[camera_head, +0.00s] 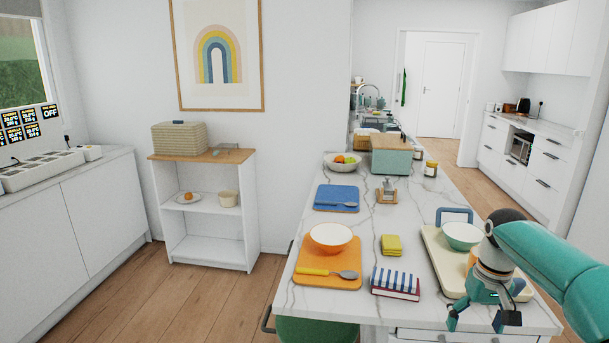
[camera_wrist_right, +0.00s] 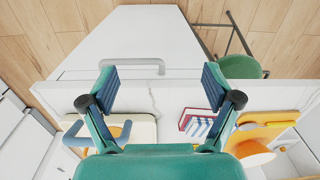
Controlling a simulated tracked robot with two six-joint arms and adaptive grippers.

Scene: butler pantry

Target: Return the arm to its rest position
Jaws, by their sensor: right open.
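My right gripper (camera_head: 484,318) is teal with dark finger pads. It is open and empty near the front right edge of the marble counter (camera_head: 340,220), in front of the cream tray (camera_head: 440,262). In the right wrist view my right gripper (camera_wrist_right: 158,92) shows its two fingers spread wide, with the counter's front edge and a white drawer front beyond them. My right arm (camera_head: 560,265) comes in from the right and hides part of the tray. My left gripper is not in view.
The tray holds a mint bowl (camera_head: 462,236). An orange mat (camera_head: 328,275) carries an orange-and-white bowl (camera_head: 331,236) and a spoon. A book with a striped cloth (camera_head: 395,283) lies left of the gripper. Yellow sponges (camera_head: 391,245) and a blue mat (camera_head: 336,193) lie farther back.

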